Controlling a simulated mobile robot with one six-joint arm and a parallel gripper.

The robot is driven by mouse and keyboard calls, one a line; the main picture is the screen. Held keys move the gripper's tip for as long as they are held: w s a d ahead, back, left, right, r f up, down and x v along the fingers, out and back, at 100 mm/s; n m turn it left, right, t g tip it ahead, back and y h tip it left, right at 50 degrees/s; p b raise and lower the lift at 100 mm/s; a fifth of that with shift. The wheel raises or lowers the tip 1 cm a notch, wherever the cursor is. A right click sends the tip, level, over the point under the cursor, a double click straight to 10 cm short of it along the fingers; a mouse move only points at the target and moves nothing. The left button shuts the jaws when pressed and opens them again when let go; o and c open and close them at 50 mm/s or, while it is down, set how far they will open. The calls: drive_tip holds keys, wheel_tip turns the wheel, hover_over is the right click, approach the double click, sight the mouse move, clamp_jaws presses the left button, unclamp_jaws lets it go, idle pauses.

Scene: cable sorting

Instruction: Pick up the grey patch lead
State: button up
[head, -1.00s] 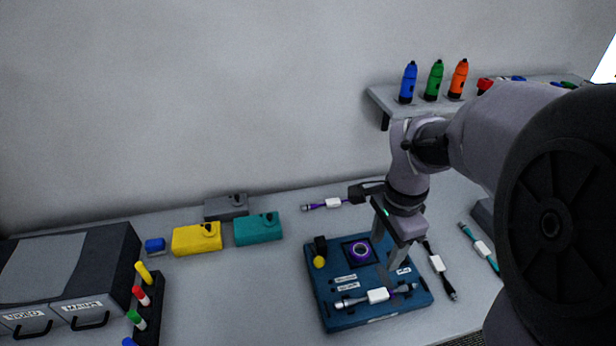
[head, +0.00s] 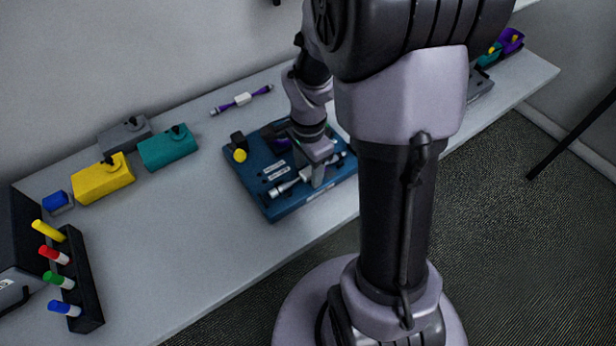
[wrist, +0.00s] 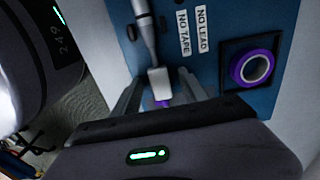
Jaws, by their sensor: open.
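The patch lead (head: 287,186) lies on the blue board (head: 246,178), with a grey plug end and a white tag. In the wrist view its grey plug (wrist: 145,28) points away and its white tag (wrist: 160,86) sits between my fingers. A small purple patch shows just below the tag. My gripper (head: 318,182) is down at the board, over the lead. In the wrist view my gripper (wrist: 160,77) is open, one finger on each side of the lead. The lead's far end is partly hidden behind the fingers in the head view.
Purple tape (wrist: 251,67) sits in a dark square on the board, beside NO LEAD and NO TAPE labels. A purple lead (head: 242,99) lies behind. Yellow (head: 103,181), teal (head: 168,150) and grey boxes stand left. A marker rack (head: 80,285) is further left.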

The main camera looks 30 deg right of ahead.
drive_tip(key=shift+r, duration=0.15)
drive_tip(key=shift+c, duration=0.6)
clamp_jaws()
